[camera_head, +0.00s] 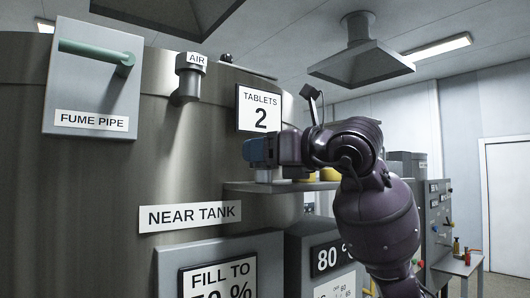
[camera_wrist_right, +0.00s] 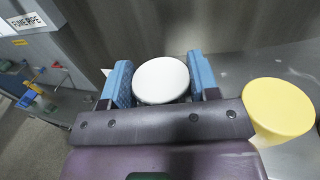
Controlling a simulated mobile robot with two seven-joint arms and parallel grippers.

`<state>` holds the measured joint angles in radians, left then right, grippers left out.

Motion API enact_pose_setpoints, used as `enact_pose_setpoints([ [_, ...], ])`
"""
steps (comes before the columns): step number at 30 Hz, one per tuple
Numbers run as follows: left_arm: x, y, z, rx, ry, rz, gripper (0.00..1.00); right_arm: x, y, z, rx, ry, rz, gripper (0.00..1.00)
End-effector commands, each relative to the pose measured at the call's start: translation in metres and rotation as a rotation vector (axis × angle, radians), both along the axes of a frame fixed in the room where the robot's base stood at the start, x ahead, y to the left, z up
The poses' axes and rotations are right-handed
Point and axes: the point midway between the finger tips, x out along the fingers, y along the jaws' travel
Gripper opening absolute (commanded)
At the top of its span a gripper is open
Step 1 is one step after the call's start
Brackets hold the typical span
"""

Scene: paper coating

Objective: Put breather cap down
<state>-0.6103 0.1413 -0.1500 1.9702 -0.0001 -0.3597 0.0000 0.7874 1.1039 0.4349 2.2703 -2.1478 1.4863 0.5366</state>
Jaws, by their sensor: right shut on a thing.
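My right gripper (camera_head: 262,152) reaches in from the right at the shelf beside the near tank. In the right wrist view its blue fingers (camera_wrist_right: 162,82) are shut on a white round cap (camera_wrist_right: 160,79), which I take to be the breather cap. In the head view a pale part of the cap (camera_head: 264,176) shows below the fingers, close to the shelf (camera_head: 245,187). I cannot tell whether it touches the shelf. My left gripper is in neither view.
A yellow cylinder (camera_wrist_right: 279,107) stands right of the gripper on the grey surface; yellow also shows behind my right arm (camera_head: 329,174). The near tank (camera_head: 110,180) fills the left, with a fume pipe panel (camera_head: 88,85) and an air fitting (camera_head: 189,78). A tablets sign (camera_head: 260,109) hangs above.

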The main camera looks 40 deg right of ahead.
Motion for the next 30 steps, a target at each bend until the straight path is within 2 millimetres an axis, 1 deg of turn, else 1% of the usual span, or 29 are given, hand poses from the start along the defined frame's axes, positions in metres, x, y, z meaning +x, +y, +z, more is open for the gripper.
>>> enact_pose_setpoints([
  [1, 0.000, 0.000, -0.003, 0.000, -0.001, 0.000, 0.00, 0.000, 0.000, -0.003, 0.000, 0.000, 0.000, 0.31],
  [2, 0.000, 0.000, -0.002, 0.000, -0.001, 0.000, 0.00, 0.000, 0.000, -0.002, 0.000, 0.000, 0.000, 0.58],
  [6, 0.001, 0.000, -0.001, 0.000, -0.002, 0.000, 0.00, 0.000, 0.000, -0.002, 0.000, 0.000, 0.000, 0.79],
  [14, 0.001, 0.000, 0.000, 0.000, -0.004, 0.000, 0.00, 0.000, 0.000, -0.001, 0.000, 0.000, 0.000, 0.80],
  [19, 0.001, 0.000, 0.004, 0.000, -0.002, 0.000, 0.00, -0.001, 0.000, 0.003, 0.000, 0.000, 0.000, 0.80],
  [23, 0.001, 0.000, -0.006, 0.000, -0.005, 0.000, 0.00, -0.021, -0.003, -0.001, -0.004, -0.003, -0.003, 0.80],
  [30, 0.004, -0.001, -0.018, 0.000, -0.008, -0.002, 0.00, -0.068, -0.011, -0.002, -0.003, -0.001, -0.003, 0.80],
])
